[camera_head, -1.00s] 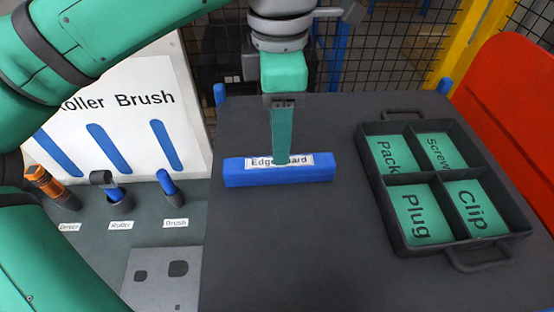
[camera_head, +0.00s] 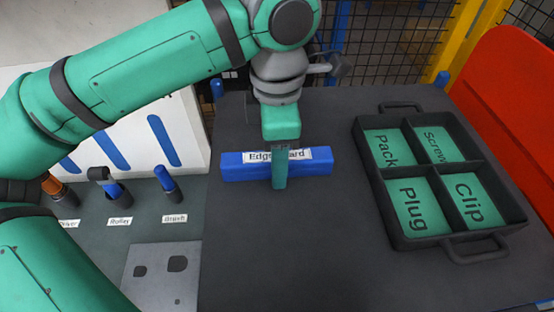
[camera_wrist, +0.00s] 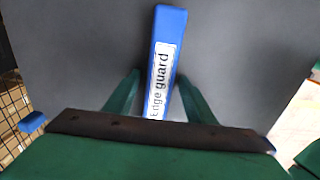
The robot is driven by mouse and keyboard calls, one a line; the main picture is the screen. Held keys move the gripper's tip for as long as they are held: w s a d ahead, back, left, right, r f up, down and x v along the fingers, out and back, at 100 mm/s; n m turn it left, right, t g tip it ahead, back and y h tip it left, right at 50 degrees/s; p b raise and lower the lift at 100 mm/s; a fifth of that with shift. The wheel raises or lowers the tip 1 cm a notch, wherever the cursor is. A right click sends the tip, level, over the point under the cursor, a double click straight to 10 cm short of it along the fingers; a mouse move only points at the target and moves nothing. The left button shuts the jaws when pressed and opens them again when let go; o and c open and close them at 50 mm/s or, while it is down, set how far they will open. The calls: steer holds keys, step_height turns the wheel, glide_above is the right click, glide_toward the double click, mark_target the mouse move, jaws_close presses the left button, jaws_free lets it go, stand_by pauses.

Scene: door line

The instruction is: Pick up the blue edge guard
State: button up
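The blue edge guard (camera_head: 322,165) is a long bar with a white label. It lies flat across the dark table in the head view. In the wrist view the edge guard (camera_wrist: 170,22) runs up between the two green fingers. My gripper (camera_head: 279,182) is pointed down over the bar's middle, with one finger in front of the bar's near side; the far finger is hidden. In the wrist view my gripper (camera_wrist: 158,77) is open with one finger on each side of the bar and a gap on the left. The near end of the bar is hidden by the gripper body.
A dark tray (camera_head: 451,243) with four labelled compartments stands on the table's right. A tool holder with labels and a white board (camera_head: 190,118) stand at the left. A red panel (camera_head: 510,120) is at the far right. The table front (camera_head: 330,260) is clear.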

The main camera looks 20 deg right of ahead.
steer(key=c, duration=1)
steer(key=shift+o, duration=0.2)
steer(key=shift+w, duration=0.1)
steer(key=shift+r, duration=0.1)
steer(key=shift+r, duration=0.5)
step_height(320, 180, up, 2)
steer(key=shift+r, duration=0.15)
steer(key=s+a+r, duration=0.4)
steer(key=s+r, duration=0.5)
steer(key=s, duration=0.4)
steer(key=shift+s+r, duration=0.3)
